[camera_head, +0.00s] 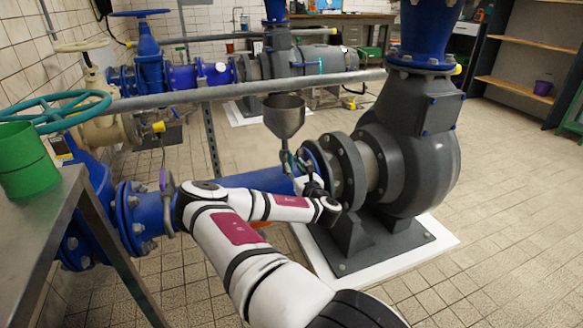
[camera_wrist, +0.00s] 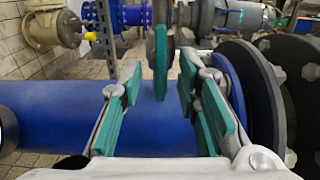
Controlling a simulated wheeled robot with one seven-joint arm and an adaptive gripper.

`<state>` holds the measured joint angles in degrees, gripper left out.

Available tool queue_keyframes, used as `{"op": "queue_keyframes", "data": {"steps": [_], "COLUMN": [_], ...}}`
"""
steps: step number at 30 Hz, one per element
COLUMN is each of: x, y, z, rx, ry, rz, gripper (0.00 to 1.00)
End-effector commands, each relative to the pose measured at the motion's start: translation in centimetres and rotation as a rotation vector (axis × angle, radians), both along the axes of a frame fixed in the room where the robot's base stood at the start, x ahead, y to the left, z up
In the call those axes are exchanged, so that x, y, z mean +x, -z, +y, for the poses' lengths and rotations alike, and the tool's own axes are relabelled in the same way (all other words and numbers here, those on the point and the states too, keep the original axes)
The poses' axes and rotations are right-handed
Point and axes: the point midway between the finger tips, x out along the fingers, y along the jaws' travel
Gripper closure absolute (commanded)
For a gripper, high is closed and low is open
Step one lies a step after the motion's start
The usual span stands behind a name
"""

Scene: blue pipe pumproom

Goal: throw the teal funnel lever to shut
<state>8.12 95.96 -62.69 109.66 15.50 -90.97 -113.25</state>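The grey funnel (camera_head: 284,117) stands on a thin stem above the blue pipe (camera_wrist: 60,115), beside the dark pump. Its teal lever (camera_wrist: 160,62) shows in the wrist view as a narrow upright plate at the top centre. My gripper (camera_wrist: 158,84) is open, with teal pads on both fingers. The lever is seen between the two fingers, with clear gaps on both sides. In the head view my gripper (camera_head: 302,170) is just below and right of the funnel, and the lever is small and hard to tell from the finger pads.
The dark grey pump (camera_head: 405,145) and its bolted flanges (camera_wrist: 255,100) stand close on the right. A grey rail (camera_head: 240,91) crosses behind the funnel. A metal table (camera_head: 40,215) with a green cup (camera_head: 22,160) is at left. Tiled floor is open at right.

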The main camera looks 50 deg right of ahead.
Motion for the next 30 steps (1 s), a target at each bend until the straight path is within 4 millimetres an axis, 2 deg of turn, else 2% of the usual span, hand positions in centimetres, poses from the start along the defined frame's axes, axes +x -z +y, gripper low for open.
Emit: {"op": "queue_keyframes", "data": {"steps": [3, 7, 18, 19, 21, 23, 30], "x": [1.5, 2.5, 3.0, 3.0, 3.0, 3.0, 2.9], "y": [0.1, 0.0, 0.0, 0.0, 0.0, 0.0, 0.0], "z": [-0.9, -1.5, -1.9, -1.9, -1.9, -1.8, -1.8], "rx": [-0.001, -0.001, 0.001, 0.001, 0.001, 0.001, 0.002], "ry": [-0.001, 0.0, 0.001, 0.001, 0.001, 0.001, 0.001], "rz": [-0.001, -0.001, 0.001, 0.001, 0.001, 0.001, 0.0], "gripper": [0.7, 0.7, 0.7, 0.72, 0.88, 1.0, 1.0]}}
